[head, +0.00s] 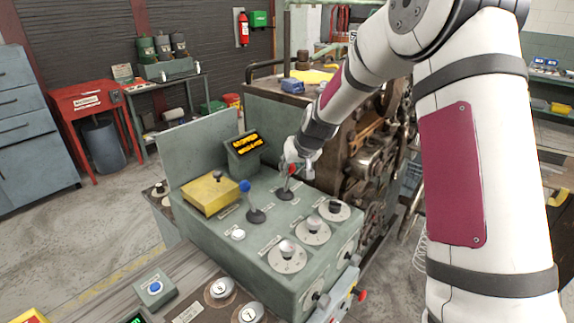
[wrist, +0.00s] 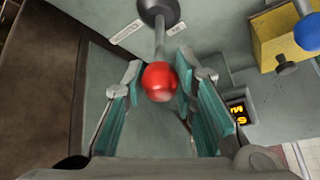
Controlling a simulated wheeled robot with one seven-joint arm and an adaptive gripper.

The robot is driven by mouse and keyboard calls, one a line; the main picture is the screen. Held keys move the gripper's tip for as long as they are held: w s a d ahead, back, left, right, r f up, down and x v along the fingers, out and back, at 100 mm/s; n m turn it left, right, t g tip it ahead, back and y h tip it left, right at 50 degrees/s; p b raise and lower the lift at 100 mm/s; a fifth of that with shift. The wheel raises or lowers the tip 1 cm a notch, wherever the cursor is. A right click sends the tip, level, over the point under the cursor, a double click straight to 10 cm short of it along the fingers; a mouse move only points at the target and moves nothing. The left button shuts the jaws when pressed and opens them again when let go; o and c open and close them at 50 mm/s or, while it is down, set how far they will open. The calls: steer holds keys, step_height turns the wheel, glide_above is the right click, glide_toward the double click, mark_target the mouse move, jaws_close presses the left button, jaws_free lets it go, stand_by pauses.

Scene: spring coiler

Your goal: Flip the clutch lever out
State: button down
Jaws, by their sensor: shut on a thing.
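A lever with a red ball knob (head: 291,169) stands on the green control console (head: 220,217). My gripper (head: 296,158) is at this knob, with its fingers on either side of it. In the wrist view the red knob (wrist: 160,80) sits between the teal finger pads of my gripper (wrist: 160,88), and its shaft runs to a dark round base. A second lever with a blue ball knob (head: 245,186) stands to its left, and the blue knob (wrist: 308,32) also shows in the wrist view. The lever labels are too small to read, so I cannot tell which is the clutch.
A yellow box (head: 210,194) with a black knob sits left of the levers. A small lit display (head: 246,144) stands behind. Several round dials (head: 287,256) lie at the console's front right. Brown machinery (head: 365,160) stands close on the right.

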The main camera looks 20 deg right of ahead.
steer(key=shift+s+d+f, duration=0.4)
steer(key=shift+s+d, duration=0.15)
steer(key=shift+s, duration=0.15)
steer(key=c, duration=1.3)
jaws_free()
steer(key=shift+r, duration=0.1)
steer(key=v, duration=1.2)
